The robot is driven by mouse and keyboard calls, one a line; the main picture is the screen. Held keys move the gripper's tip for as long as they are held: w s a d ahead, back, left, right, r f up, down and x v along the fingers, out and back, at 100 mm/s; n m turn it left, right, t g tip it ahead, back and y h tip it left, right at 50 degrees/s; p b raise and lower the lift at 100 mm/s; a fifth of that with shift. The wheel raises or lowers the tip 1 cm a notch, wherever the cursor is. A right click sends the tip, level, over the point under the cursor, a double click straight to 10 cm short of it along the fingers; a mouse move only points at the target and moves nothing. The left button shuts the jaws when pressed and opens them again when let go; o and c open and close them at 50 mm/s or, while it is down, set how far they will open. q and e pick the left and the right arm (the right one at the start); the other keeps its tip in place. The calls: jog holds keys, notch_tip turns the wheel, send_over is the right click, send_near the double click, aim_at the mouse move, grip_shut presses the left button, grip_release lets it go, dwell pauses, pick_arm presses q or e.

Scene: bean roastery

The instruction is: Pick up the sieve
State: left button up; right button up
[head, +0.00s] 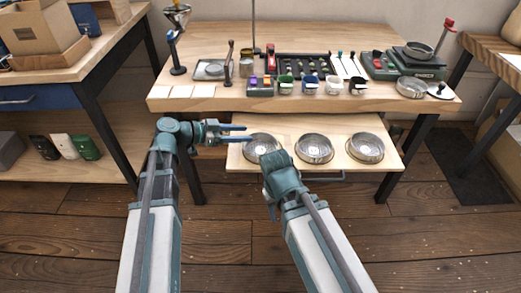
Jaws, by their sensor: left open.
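Three round silver pans with mesh-like or glassy middles lie in a row on a pulled-out wooden board under the tabletop: the left pan (262,142), the middle pan (314,149) and the right pan (365,148). Another round metal dish (411,87), which may be a sieve, lies on the tabletop at the right. I cannot tell for sure which is the sieve. My left gripper (248,133) is open and empty, its two fingers pointing right, at the left pan in the picture. My right arm's wrist overlaps the area just below the left pan; its fingers do not show.
A shelf bench (90,75) with boxes stands left. Another table (490,45) stands right. The floor in front is clear.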

aim_at(260, 134)
pick_arm(q)
jog(key=b+x, duration=0.1)
jog(key=x, duration=0.1)
jog(key=b+x, duration=0.1)
jog(key=x, duration=0.1)
jog(key=shift+f, duration=0.35)
jog(key=shift+w+d, duration=0.2)
jog(key=shift+d, duration=0.25)
grip_shut()
